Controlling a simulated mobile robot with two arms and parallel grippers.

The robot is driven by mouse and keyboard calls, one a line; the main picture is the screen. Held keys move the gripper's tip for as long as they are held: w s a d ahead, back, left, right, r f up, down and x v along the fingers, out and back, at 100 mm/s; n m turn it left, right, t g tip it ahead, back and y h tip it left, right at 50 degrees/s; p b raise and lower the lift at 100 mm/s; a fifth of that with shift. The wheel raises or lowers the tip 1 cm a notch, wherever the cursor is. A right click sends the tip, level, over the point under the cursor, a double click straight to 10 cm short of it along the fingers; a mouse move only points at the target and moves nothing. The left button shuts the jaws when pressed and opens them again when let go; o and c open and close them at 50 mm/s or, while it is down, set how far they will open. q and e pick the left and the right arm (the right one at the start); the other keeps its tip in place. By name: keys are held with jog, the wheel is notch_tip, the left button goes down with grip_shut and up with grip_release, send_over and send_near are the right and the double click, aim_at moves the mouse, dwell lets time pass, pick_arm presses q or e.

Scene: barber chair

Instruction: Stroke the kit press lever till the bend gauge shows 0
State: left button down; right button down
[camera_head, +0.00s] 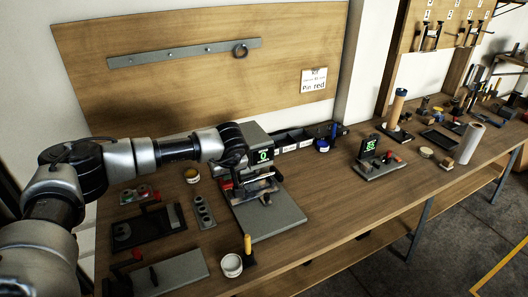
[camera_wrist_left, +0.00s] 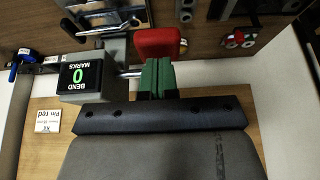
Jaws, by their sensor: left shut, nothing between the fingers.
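The kit press (camera_head: 257,142) stands at the back of the bench, and its bend gauge (camera_head: 263,156) shows a green 0. In the left wrist view the bend gauge (camera_wrist_left: 78,77) also reads 0, above the words BEND MARKS. The press lever's red grip (camera_wrist_left: 158,43) is just beyond my fingertips; a metal rod (camera_wrist_left: 130,73) shows beside them. My left gripper (camera_head: 233,177) is at the lever on the front left of the press. In the wrist view its green fingers (camera_wrist_left: 157,68) are together and empty. I cannot tell whether they touch the red grip. My right gripper is out of view.
A grey plate (camera_head: 270,221) extends in front of the press. A second device with a green display (camera_head: 370,143) stands to the right. A white cup (camera_head: 231,265) stands near the front edge. A black tray (camera_head: 147,229) lies at left. Bare bench lies right of the plate.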

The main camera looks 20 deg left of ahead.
pick_arm(q)
jog(key=shift+a+r, duration=0.15)
jog(key=shift+a, duration=0.05)
jog(key=shift+w+a+r+p, duration=0.2)
jog(key=shift+r+p, duration=0.3)
jog(key=shift+r, duration=0.5)
jog(key=shift+w+a+r+p, duration=0.25)
jog(key=shift+r+p, duration=0.3)
jog(key=shift+r, duration=0.45)
jog(key=shift+w+a+r+p, duration=0.2)
jog(key=shift+r+p, duration=0.3)
jog(key=shift+r, duration=0.5)
jog(key=shift+f, duration=0.1)
